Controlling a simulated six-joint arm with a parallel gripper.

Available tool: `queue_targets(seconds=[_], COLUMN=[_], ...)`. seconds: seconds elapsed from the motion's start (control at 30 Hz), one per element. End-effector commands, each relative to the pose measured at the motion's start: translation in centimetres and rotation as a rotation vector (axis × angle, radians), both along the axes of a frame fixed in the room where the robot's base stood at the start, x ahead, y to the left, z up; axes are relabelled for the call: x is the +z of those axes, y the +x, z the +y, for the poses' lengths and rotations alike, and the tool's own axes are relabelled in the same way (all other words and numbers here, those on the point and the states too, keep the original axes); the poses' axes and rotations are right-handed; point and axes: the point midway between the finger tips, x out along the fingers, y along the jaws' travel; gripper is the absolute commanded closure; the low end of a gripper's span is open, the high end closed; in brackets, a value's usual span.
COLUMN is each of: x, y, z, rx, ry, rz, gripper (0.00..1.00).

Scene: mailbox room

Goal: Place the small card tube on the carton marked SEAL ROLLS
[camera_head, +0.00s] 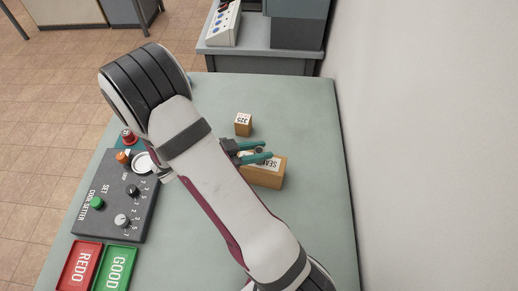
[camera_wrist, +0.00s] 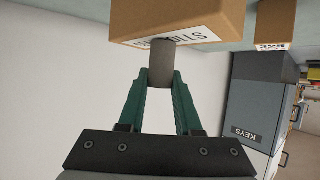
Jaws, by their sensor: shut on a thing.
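The small card tube (camera_wrist: 161,60) is grey-brown and sits between the teal fingertips of my gripper (camera_wrist: 160,76) in the wrist view. My gripper (camera_head: 268,156) is shut on it. In the head view the fingers are over the far part of the tan carton marked SEAL ROLLS (camera_head: 264,180), and the tube is mostly hidden between them. In the wrist view the carton (camera_wrist: 195,17) shows upside down, and the tube overlaps part of its white label. I cannot tell whether the tube touches the carton.
A small tan box marked 325 (camera_head: 243,126) stands just behind the carton. A dark control panel (camera_head: 112,205) and the REDO (camera_head: 79,268) and GOOD (camera_head: 116,270) trays lie at the left. A white wall (camera_head: 430,150) bounds the right. A grey KEYS cabinet (camera_wrist: 255,100) shows in the wrist view.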

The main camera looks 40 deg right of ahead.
Motion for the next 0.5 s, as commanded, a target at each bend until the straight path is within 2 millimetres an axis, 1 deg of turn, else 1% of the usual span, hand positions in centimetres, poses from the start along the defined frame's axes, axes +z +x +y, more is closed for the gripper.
queue_targets(seconds=[0.17, 0.2, 0.33, 0.5], x=[-0.31, -0.27, -0.26, -0.25], y=[0.02, 0.03, 0.03, 0.03], z=[-0.01, -0.01, -0.01, -0.01], rx=[0.0, 0.001, 0.0, 0.001], ry=[0.0, 0.0, 0.0, 0.0], rz=[0.001, 0.0, 0.0, 0.0], gripper=[1.0, 0.6, 0.37, 0.37])
